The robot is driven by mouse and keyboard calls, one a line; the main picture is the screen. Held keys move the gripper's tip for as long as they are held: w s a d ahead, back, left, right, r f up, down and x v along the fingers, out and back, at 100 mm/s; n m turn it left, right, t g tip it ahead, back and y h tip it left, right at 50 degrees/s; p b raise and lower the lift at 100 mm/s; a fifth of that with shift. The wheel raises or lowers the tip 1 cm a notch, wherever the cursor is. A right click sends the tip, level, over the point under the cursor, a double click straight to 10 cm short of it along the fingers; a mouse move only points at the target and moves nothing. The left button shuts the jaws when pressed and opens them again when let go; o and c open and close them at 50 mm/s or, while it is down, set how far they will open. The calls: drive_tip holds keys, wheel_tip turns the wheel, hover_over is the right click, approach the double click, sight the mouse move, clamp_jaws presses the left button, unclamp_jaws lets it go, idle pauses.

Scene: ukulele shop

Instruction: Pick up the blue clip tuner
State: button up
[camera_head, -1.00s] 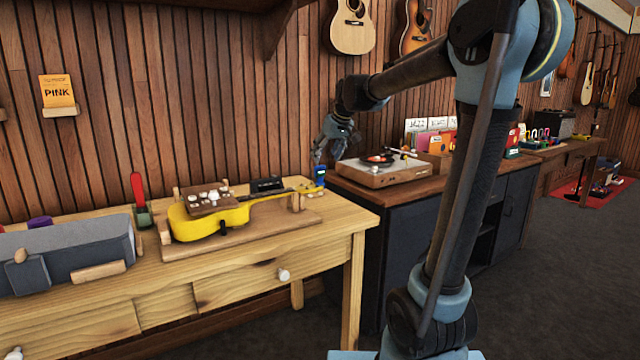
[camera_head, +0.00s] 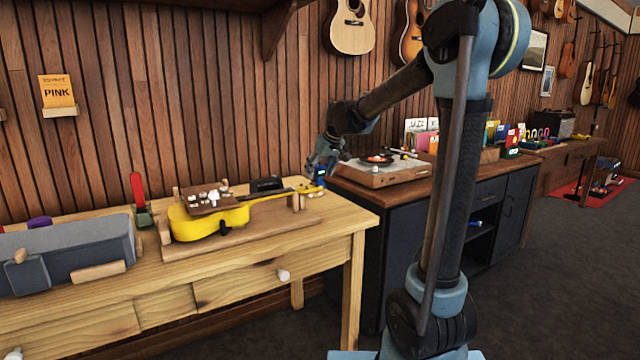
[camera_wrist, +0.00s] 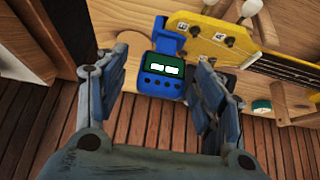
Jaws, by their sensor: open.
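The blue clip tuner (camera_wrist: 163,70) has a dark screen with white marks and small buttons, and it stands at the headstock end of a yellow ukulele (camera_wrist: 215,45). In the head view the tuner (camera_head: 320,173) is mostly hidden by my gripper (camera_head: 322,160) at the workbench's right end. In the wrist view my gripper (camera_wrist: 152,90) is open, with one finger on each side of the tuner. I cannot tell whether either finger touches it. The ukulele (camera_head: 210,224) lies on a wooden cradle.
The wooden workbench (camera_head: 300,262) carries a grey case (camera_head: 75,255) at left and a red-handled tool (camera_head: 138,190). A record player (camera_head: 380,172) sits on the dark cabinet right of the bench. The plank wall is close behind.

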drive_tip(key=c, duration=1.1)
drive_tip(key=shift+r, duration=0.55)
wheel_tip(320, 180, up, 3)
drive_tip(key=shift+f, duration=0.2)
drive_tip(key=s+d, duration=1)
drive_tip(key=s, duration=0.5)
drive_tip(key=w+a+r, duration=0.2)
drive_tip(key=w+a, duration=0.1)
drive_tip(key=w, duration=0.5)
drive_tip(key=w+a+r, duration=0.2)
drive_tip(key=w+a, duration=0.1)
drive_tip(key=w, duration=0.6)
drive_tip(key=shift+s+d+f, duration=0.1)
drive_tip(key=shift+f, duration=1.75)
drive_tip(key=shift+s+f, duration=0.1)
drive_tip(key=shift+f, duration=1.7)
